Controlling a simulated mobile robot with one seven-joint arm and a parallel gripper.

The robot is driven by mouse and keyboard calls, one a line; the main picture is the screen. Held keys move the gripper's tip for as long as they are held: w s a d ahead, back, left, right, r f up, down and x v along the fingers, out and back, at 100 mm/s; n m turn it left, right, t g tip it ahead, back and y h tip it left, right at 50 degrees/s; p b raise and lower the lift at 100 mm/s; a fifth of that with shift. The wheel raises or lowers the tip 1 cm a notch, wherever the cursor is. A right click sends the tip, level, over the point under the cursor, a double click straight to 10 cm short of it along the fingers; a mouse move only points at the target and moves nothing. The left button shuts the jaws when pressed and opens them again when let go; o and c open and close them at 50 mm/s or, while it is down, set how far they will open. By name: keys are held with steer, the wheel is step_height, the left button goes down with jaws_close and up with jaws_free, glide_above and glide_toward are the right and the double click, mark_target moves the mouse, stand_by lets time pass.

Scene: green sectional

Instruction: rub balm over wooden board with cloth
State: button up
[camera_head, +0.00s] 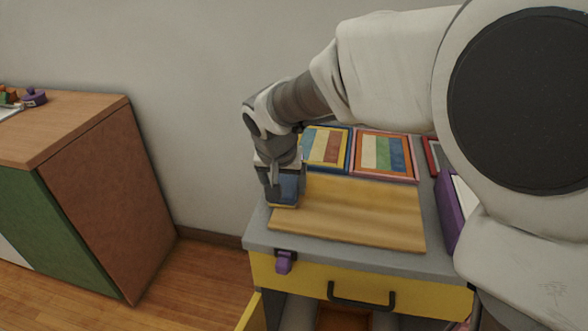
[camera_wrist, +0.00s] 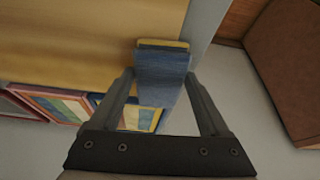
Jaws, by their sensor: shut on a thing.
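The wooden board (camera_head: 350,212) lies flat on the grey top of a yellow-fronted cabinet. It fills the upper left of the wrist view (camera_wrist: 65,40). My gripper (camera_head: 284,190) points down at the board's left end in the head view. Its jaws are shut on a folded blue cloth (camera_wrist: 162,75), which also shows between the fingers in the head view (camera_head: 286,187). A yellowish layer shows at the cloth's far edge. The cloth is at the board's edge; I cannot tell how firmly it touches. No balm can be made out on the board.
A purple clip-like thing (camera_head: 284,262) hangs at the cabinet's front edge. A separate wooden cabinet (camera_head: 90,190) stands left across a floor gap.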

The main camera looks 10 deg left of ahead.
mark_target(367, 205)
steer(key=shift+d+f, duration=0.15)
steer(key=shift+d, duration=5.9)
steer(key=shift+d+p, duration=0.7)
steer(key=shift+d, duration=2)
steer(key=shift+d+p, duration=0.55)
steer(key=shift+d, duration=4.6)
